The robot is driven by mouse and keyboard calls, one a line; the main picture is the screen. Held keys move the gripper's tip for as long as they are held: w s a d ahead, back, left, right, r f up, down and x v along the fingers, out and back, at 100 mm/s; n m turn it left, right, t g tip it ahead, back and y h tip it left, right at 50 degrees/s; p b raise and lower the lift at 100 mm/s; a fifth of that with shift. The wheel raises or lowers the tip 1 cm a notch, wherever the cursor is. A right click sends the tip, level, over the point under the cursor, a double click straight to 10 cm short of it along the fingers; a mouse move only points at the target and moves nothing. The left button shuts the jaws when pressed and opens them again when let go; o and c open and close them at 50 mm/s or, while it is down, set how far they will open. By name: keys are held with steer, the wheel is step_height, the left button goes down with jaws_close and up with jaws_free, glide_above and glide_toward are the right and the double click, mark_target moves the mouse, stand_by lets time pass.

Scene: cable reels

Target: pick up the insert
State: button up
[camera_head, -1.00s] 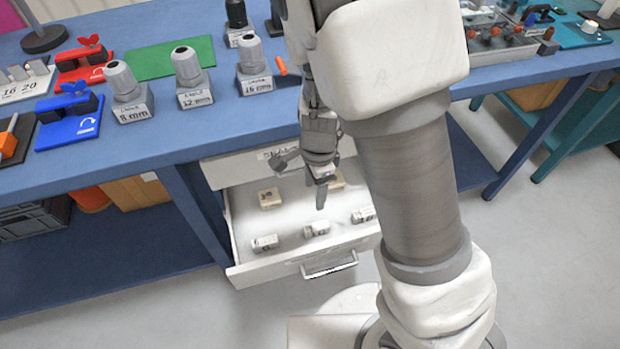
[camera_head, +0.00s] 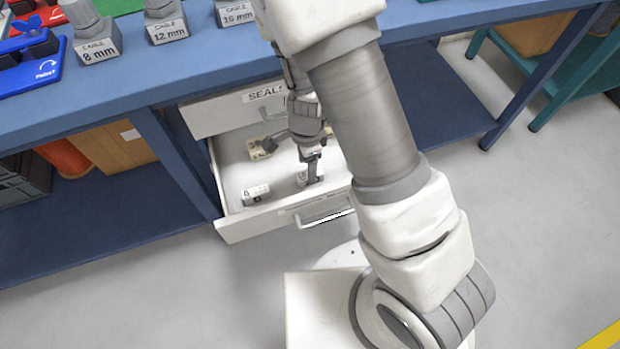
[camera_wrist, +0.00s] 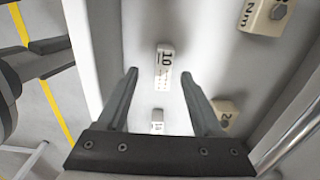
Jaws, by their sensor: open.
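A small white insert marked 10 (camera_wrist: 165,58) lies on the drawer floor, ahead of and between my fingertips in the wrist view. My gripper (camera_wrist: 159,74) is open, with nothing held between its fingers. A second white insert (camera_wrist: 157,116) lies further down between the fingers. In the head view my gripper (camera_head: 313,178) points down beside the middle white insert (camera_head: 301,180) and partly hides it. Another white insert (camera_head: 256,193) lies to its left. Whether the fingers touch any insert cannot be told.
The open drawer (camera_head: 231,222) has low walls around the inserts. Beige blocks (camera_wrist: 265,14) lie along one side; another beige block (camera_wrist: 225,113) is near my right finger. A closed drawer marked SEALS (camera_head: 225,115) and the blue bench (camera_head: 200,62) stand above and behind.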

steer(key=f+b, duration=0.2)
steer(key=f, duration=0.1)
steer(key=w+f+b, duration=0.1)
steer(key=f, duration=0.1)
steer(key=shift+d+f, duration=0.15)
steer(key=shift+d, duration=0.25)
jaws_close()
